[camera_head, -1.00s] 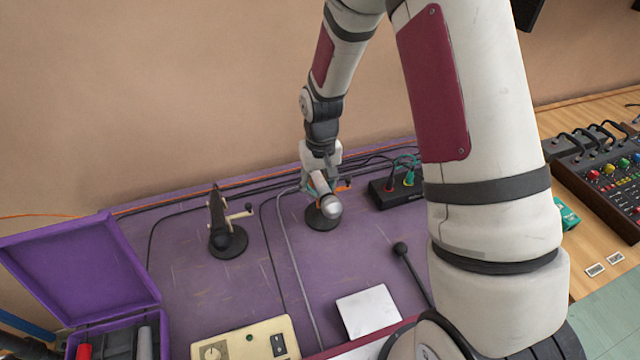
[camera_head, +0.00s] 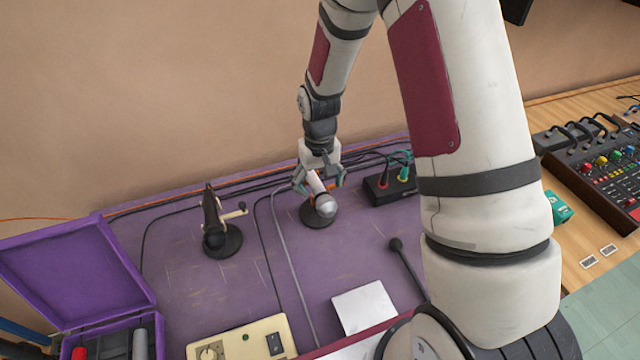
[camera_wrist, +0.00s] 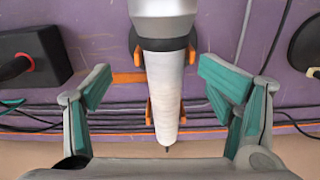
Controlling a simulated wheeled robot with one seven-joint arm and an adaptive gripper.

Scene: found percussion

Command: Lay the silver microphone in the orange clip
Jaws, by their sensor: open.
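The silver microphone (camera_head: 327,205) rests at the orange clip (camera_wrist: 150,112) on a stand with a round black base (camera_head: 318,219). In the wrist view the pale handle of the microphone (camera_wrist: 163,90) runs down the middle, with orange clip parts showing on both sides of it. Its head is cut off by the top edge. My gripper (camera_head: 321,180) is open around the handle. In the wrist view the teal-padded fingers of my gripper (camera_wrist: 158,78) stand well apart from the handle on both sides. The underside of the handle is hidden.
A second stand (camera_head: 222,241) with a dark microphone is to the left. A black box (camera_head: 388,188) with plugged cables is close on the right. An open purple case (camera_head: 80,268), a cream box (camera_head: 240,340) and a white square (camera_head: 364,307) lie nearer. Cables run behind.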

